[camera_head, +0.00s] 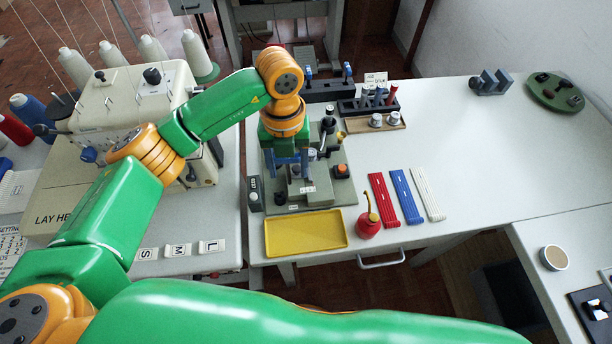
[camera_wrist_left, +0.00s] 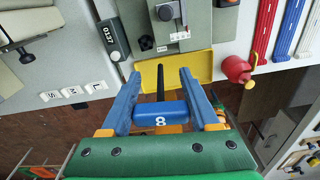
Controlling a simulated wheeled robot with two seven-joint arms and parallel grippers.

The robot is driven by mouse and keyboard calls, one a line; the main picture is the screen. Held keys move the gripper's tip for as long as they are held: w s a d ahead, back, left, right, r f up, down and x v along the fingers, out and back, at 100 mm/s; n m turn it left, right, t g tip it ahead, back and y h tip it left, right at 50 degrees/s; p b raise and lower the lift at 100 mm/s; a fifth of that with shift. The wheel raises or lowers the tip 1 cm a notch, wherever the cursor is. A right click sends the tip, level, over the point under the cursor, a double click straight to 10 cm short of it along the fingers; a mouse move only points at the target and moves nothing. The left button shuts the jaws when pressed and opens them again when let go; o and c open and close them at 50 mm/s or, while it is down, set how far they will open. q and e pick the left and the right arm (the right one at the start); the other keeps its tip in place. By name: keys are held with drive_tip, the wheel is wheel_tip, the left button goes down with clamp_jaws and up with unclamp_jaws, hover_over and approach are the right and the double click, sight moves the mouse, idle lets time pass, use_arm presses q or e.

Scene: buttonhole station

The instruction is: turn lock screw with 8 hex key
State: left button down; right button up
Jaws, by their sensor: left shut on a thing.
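My left gripper (camera_head: 290,166) hangs over the buttonhole station (camera_head: 340,192), a grey-green base with dark fittings. In the left wrist view the blue fingers of my left gripper (camera_wrist_left: 160,78) are shut on the blue handle of the 8 hex key (camera_wrist_left: 160,109). The key's black shaft points away from the gripper, its tip over the yellow tray in that view, apart from the dark knobs of the station. I cannot tell which part is the lock screw. In the head view the gripper hides the key. My right gripper is out of view.
A yellow tray (camera_head: 305,234) and a red oil bottle (camera_head: 368,225) stand in front of the station. Red, blue and white strips (camera_head: 405,196) lie to its right. Tool racks (camera_head: 368,103) stand behind. A sewing machine (camera_head: 130,100) is at left.

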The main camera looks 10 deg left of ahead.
use_arm(q)
drive_tip(key=shift+w+a+f+n+b, duration=0.1)
drive_tip(key=shift+a+f+n+b, duration=0.4)
drive_tip(key=shift+f, duration=0.8)
drive_tip(key=shift+w+a+f+n+b, duration=0.15)
drive_tip(key=shift+a+f+b, duration=0.55)
drive_tip(key=shift+f, duration=0.65)
drive_tip(key=shift+w+a+f+n+b, duration=0.1)
drive_tip(key=shift+a+f+n+b, duration=0.25)
drive_tip(key=shift+f+b, duration=0.7)
drive_tip(key=shift+s+f+b, duration=0.1)
drive_tip(key=shift+f+b, duration=0.3)
drive_tip(key=shift+f, duration=0.65)
drive_tip(key=m+b, duration=0.1)
drive_tip(key=m, duration=0.1)
drive_tip(key=shift+m, duration=0.3)
drive_tip(key=shift+m+b, duration=0.3)
drive_tip(key=shift+m, duration=0.2)
